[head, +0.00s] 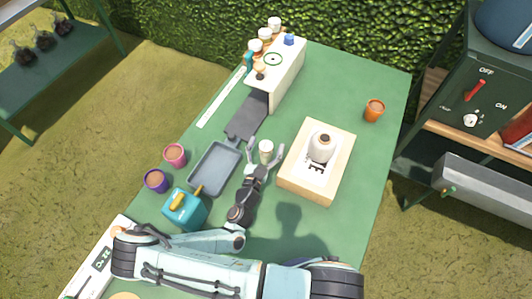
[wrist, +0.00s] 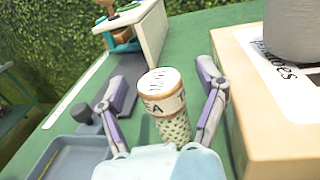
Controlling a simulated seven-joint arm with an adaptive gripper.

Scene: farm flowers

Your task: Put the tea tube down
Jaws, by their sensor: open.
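The tea tube (wrist: 165,104) is a white cylinder with a patterned lower part, dark letters ending in "EA" and a tan-rimmed top. It stands upright on the green table (head: 375,150), and it also shows in the head view (head: 266,147). My gripper (wrist: 163,92) is open, with one finger on each side of the tube and a visible gap to both. In the head view my gripper (head: 265,152) reaches the tube from the near side. The tube's foot is partly hidden behind my gripper's body in the wrist view.
A wooden box (head: 288,178) with a white-grey bottle (head: 322,146) stands close on the right. A grey tray (head: 215,170) lies on the left, near a teal box (head: 184,210) and two small pots (head: 175,155). A white dispenser (head: 285,80) stands behind. The table's right side is mostly clear.

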